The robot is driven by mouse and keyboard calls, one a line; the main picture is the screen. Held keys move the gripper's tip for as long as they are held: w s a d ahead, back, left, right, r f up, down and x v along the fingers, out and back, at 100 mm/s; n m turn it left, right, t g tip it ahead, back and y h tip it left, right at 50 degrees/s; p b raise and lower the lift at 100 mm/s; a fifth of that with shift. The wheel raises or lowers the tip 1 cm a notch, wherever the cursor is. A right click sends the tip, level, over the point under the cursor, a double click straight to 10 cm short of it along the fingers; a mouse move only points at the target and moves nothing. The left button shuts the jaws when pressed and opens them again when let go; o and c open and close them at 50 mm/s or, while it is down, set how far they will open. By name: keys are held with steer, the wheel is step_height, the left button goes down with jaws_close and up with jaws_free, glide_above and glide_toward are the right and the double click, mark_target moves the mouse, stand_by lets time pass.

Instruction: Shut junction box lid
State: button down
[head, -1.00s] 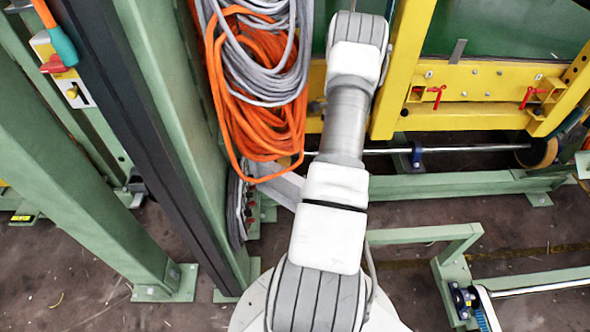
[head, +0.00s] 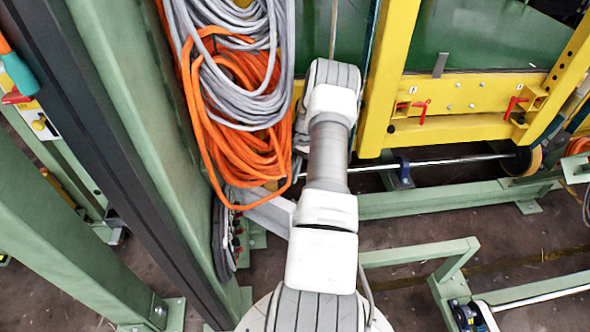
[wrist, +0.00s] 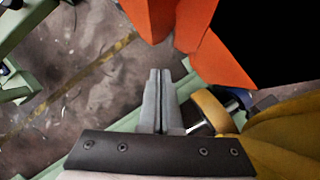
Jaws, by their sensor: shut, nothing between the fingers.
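No junction box or lid can be made out for sure in either view. My gripper (wrist: 157,75) shows in the wrist view with its two grey fingers together and nothing between them. Flat orange-red pieces (wrist: 232,58) lie just beyond and to the right of the fingertips, beside a black area. I cannot tell what they belong to or whether the fingers touch them. In the head view my arm reaches up the middle of the picture, and the gripper is not visible there.
Orange cable (head: 245,160) and grey cable (head: 240,90) hang in coils left of my arm, by a green post (head: 150,130). A yellow frame (head: 455,100) with red handles stands to the right. A metal rod (head: 450,162) runs below it.

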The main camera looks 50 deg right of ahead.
mark_target(267, 206)
steer(key=s+a+f+b, duration=0.1)
steer(key=a+f, duration=0.3)
steer(key=a, duration=0.1)
steer(key=shift+a+f, duration=0.2)
steer(key=shift+f, duration=0.05)
steer(key=shift+s+a, duration=0.1)
steer(key=shift+a, duration=0.05)
stand_by(0.3)
